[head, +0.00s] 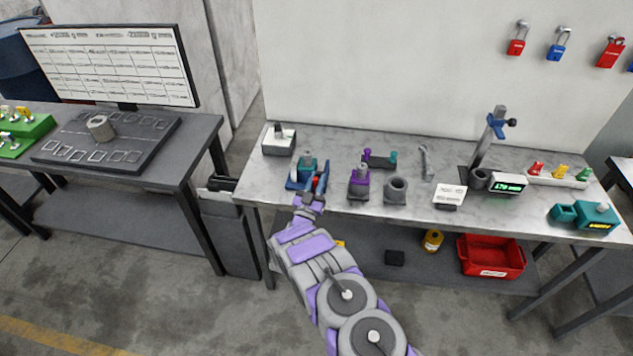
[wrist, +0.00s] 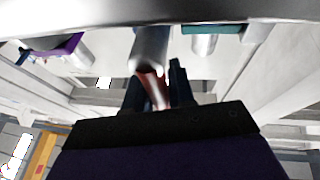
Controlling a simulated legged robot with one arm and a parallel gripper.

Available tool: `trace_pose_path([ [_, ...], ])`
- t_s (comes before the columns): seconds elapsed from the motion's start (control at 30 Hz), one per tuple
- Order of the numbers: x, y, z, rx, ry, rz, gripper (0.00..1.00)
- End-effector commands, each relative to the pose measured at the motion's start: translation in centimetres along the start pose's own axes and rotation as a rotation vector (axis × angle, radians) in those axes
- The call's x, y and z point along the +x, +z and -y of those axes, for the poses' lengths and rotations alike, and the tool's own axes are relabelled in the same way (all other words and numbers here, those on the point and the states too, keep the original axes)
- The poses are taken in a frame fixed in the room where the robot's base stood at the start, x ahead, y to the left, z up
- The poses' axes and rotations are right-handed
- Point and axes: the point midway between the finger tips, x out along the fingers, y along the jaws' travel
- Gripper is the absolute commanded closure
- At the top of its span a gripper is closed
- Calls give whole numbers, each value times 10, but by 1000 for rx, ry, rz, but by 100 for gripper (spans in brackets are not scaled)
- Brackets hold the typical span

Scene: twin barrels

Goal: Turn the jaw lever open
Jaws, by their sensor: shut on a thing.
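A blue fixture (head: 293,182) with a teal part (head: 305,160) sits at the left front of the marble-topped bench. A red-tipped lever (head: 316,183), which looks like the jaw lever, stands at its front right. My gripper (head: 309,200) is at the bench's front edge, right at this lever. In the wrist view my dark fingers (wrist: 158,88) are around a silver and red lever piece (wrist: 153,90) and are shut on it. The exact contact is partly hidden by the fingers, and the lever's angle is hard to tell.
A purple fixture (head: 359,183) and a grey ring (head: 396,190) stand right of the blue fixture. A black and white box (head: 279,140) is behind it to the left. A wrench (head: 426,163) lies farther right. A red bin (head: 491,257) is on the lower shelf.

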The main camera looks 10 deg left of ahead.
Motion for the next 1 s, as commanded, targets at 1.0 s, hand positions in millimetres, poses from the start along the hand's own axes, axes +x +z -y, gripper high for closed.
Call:
trace_pose_path([
  [1.0, -50, -1, 7, -3, -7, -4, 71],
])
